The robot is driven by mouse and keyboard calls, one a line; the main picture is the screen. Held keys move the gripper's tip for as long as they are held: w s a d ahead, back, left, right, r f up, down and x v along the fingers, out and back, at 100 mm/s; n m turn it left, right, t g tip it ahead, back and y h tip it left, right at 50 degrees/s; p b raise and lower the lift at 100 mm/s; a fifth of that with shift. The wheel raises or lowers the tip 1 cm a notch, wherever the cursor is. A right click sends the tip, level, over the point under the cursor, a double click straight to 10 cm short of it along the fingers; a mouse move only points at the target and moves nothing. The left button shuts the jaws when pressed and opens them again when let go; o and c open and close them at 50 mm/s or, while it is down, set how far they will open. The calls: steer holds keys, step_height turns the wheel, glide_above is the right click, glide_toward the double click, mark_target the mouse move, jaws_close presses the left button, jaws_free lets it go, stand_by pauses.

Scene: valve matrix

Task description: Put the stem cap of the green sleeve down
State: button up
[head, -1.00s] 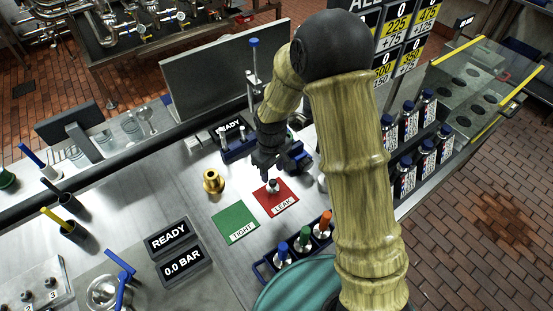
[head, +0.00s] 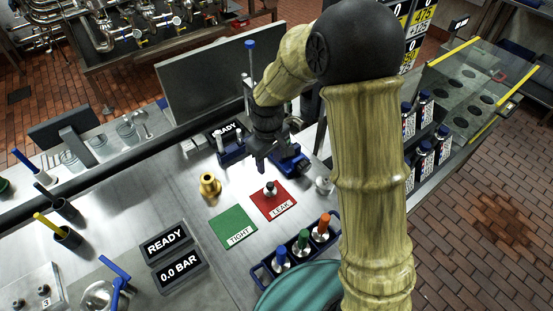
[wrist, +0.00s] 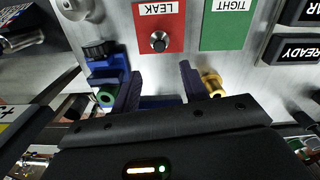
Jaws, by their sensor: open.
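A small silver piece with a dark top, which looks like the stem cap (head: 270,189), stands on the red LEAK mat (head: 284,207). In the wrist view the cap (wrist: 159,41) is near the middle of the red mat (wrist: 173,11), apart from my fingers. My gripper (head: 261,166) is open and empty, raised behind the mat. In the wrist view a gap shows between its fingertips (wrist: 162,80). A green ring, perhaps the green sleeve (wrist: 106,95), shows at the blue fixture (wrist: 98,69), beside one finger.
The green TIGHT mat (head: 233,226) lies left of the red mat. A brass fitting (head: 209,184) stands behind it. A blue rack (head: 300,253) with blue, green and orange topped parts is in front. READY and 0.0 BAR displays (head: 166,242) sit at left.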

steer(key=s+d+r+m+t, duration=0.1)
steer(key=s+d+r+m, duration=0.1)
steer(key=s+d+m, duration=0.2)
steer(key=s+d+r+m+t, duration=0.1)
steer(key=s+d+r+m, duration=0.2)
steer(key=s+d, duration=0.5)
steer(key=d+m, duration=0.1)
steer(key=d, duration=0.1)
steer(key=shift+s+d+r+m+t, duration=0.25)
steer(key=shift+s+d+m+t, duration=0.05)
steer(key=shift+s+d+m, duration=0.1)
steer(key=shift+w, duration=0.1)
stand_by(0.4)
stand_by(0.9)
steer(key=shift+c, duration=0.8)
